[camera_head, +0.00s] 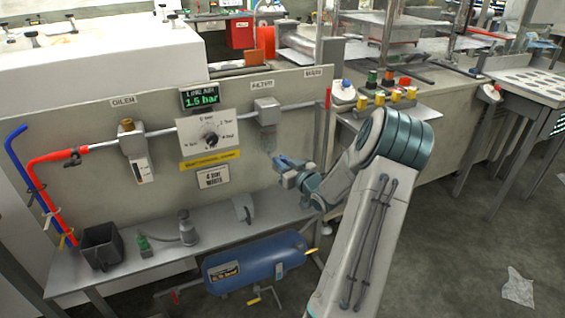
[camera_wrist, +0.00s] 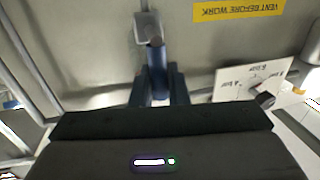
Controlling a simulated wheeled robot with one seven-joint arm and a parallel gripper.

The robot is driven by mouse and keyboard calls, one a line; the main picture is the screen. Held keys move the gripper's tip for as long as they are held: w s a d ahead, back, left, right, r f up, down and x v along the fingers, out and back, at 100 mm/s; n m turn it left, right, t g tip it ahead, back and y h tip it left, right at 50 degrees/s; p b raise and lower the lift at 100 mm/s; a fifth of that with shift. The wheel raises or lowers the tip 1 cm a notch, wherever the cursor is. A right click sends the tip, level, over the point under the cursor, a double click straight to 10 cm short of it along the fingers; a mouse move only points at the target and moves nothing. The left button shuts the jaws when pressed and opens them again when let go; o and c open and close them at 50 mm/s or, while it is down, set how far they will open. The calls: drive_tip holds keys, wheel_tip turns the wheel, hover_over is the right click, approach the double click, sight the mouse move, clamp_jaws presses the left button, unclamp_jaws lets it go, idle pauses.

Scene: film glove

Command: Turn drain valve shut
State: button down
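The filter (camera_head: 267,112), a grey head with a clear bowl below it, hangs on the pipe right of the dial. My gripper (camera_head: 279,161) is just below and beside this bowl, its blue fingertips toward the panel. In the wrist view, where labels are upside down, a grey fitting (camera_wrist: 148,27) with a bluish rounded piece (camera_wrist: 156,53) lies straight beyond my two dark fingers. The fingers stand apart. I cannot tell whether they touch the bluish piece. No label names the drain valve. The blue tank (camera_head: 258,262) below the shelf carries a yellow handle (camera_head: 266,296) underneath.
A dial (camera_head: 208,133) and a yellow sign (camera_head: 210,160) are on the panel left of my gripper. The shelf (camera_head: 270,211) below bears a dark bin (camera_head: 101,246) and small fittings.

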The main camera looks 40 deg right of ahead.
drive_tip(key=shift+a+f+b, duration=0.1)
drive_tip(key=shift+b, duration=0.3)
drive_tip(key=a+f+n+g+h+b, duration=0.2)
drive_tip(key=n+b, duration=1.3)
drive_tip(key=b, duration=0.8)
wheel_tip(320, 180, down, 2)
drive_tip(key=shift+w+a+f+n+g+h, duration=0.25)
drive_tip(key=shift+w+a+h, duration=0.25)
drive_tip(key=shift+a, duration=0.5)
drive_tip(key=shift+r+b, duration=0.1)
drive_tip(key=shift+b, duration=0.2)
drive_tip(key=c, duration=1.5)
unclamp_jaws()
drive_tip(key=shift+s+r, duration=0.1)
drive_tip(key=shift+s, duration=0.05)
